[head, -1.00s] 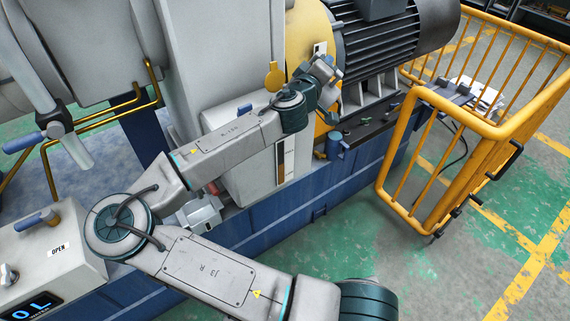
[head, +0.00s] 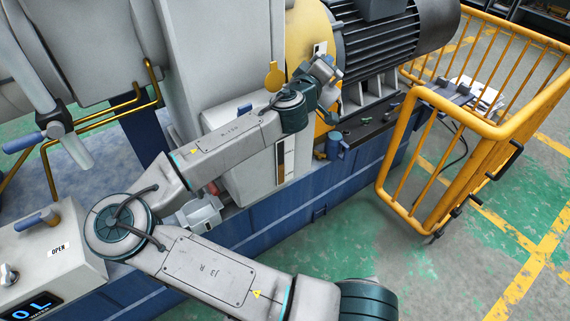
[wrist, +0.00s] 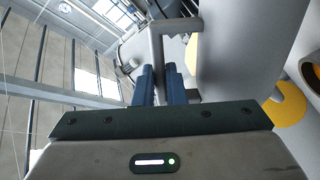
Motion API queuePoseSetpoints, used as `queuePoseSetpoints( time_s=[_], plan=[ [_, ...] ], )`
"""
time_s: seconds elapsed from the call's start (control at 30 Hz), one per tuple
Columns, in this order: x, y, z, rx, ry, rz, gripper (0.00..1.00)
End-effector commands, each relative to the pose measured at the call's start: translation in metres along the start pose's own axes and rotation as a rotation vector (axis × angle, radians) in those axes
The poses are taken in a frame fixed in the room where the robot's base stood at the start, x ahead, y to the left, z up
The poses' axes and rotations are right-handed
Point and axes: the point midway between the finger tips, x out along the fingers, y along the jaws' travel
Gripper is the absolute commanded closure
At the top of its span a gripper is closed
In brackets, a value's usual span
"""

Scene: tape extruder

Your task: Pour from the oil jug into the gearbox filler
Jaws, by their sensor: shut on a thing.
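My gripper shows in the wrist view with its two blue fingers (wrist: 161,85) close together on a grey angular handle. The handle (wrist: 176,25) joins a large smooth grey body, which I take as the oil jug (wrist: 245,50). In the head view my wrist is above the gearbox (head: 248,165), and the jug cannot be made out clearly. A yellow cap (head: 275,76) stands up at the gearbox top, just left of my wrist. In the wrist view a round, open-ended rim (wrist: 311,70) at the right edge may be the filler. Whether oil flows cannot be seen.
A finned motor (head: 385,45) and yellow guard are just beyond my wrist. A yellow railing (head: 470,125) stands to the right. Green floor (head: 350,235) is clear in front.

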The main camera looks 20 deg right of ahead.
Motion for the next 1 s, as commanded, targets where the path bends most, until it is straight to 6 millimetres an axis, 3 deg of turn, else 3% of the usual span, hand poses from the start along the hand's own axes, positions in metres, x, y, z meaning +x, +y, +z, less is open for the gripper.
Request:
queuePoseSetpoints(
  time_s=[0.5, 1.0],
  plan=[
    [0.000, 0.001, -0.001, 0.000, 0.001, 0.002, 1.00],
    [0.000, 0.005, -0.014, -0.090, 0.001, 0.002, 1.00]
  ],
)
